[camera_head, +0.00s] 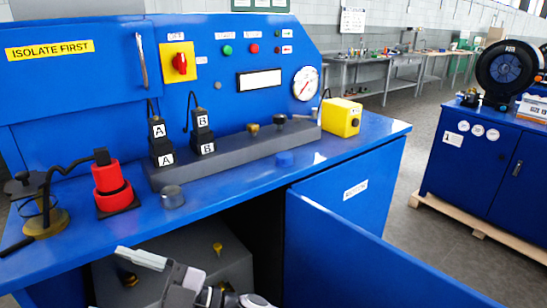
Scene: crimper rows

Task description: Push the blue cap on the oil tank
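A small blue cap (285,158) sits on the blue bench top, in front of the long grey block. A grey tank (235,275) stands inside the open cabinet under the bench; I take it for the oil tank. A brass-yellow fitting (217,248) sits on its top, and a dark and yellow one (128,279) is near its left front. One gripper (145,259) shows at the bottom, in front of the tank, with a pale finger pointing left. Its arm leaves the frame at the bottom centre, and I take it for my right. Its opening is unclear. My other gripper is out of view.
The open blue cabinet door (370,265) stands out at the lower right. The bench's front right is clear.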

